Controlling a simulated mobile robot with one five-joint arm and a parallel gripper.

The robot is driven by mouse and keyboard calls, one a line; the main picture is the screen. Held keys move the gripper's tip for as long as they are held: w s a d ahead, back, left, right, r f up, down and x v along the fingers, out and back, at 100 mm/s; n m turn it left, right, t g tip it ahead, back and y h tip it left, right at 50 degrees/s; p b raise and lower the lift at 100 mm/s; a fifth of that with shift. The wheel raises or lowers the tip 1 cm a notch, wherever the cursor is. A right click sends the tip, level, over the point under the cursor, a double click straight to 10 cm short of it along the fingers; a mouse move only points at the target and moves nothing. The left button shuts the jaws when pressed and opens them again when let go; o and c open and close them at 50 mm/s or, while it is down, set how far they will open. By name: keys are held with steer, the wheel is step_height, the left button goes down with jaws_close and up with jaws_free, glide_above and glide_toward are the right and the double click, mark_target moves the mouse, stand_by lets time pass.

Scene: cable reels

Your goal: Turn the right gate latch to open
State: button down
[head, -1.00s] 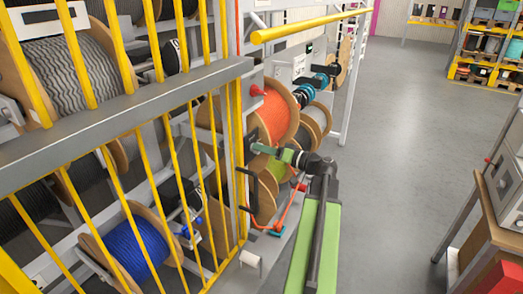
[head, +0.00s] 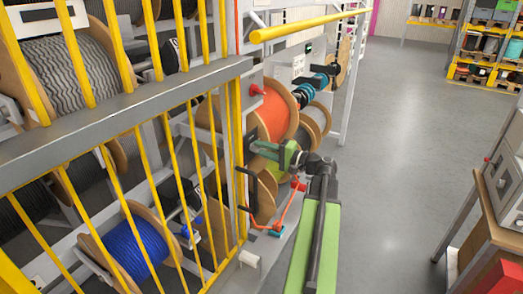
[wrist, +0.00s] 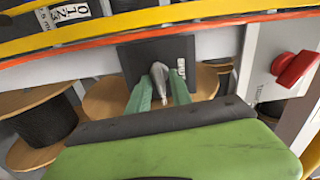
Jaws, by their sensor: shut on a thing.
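The right gate latch shows in the wrist view as a dark plate (wrist: 133,62) with a small grey lever (wrist: 159,72) at its middle. My gripper (wrist: 160,88) has its two green fingers on either side of the lever, closed on it. The lever points roughly up and down in that view. In the head view my gripper (head: 262,148) reaches left to the gate's edge, beside the yellow post. The latch is mostly hidden there behind the fingers.
The yellow-barred gate (head: 122,190) fills the left, with cable reels behind it. A black handle (head: 249,190) hangs just below my gripper. A red knob (wrist: 296,68) sits right of the latch. An orange reel (head: 273,118) is close behind. The grey floor (head: 400,130) is clear.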

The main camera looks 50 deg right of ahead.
steer(key=shift+m, duration=0.6)
steer(key=c, duration=1.5)
jaws_free()
steer(key=v, duration=1.7)
steer(key=shift+s+f, duration=0.1)
steer(key=shift+s, duration=0.15)
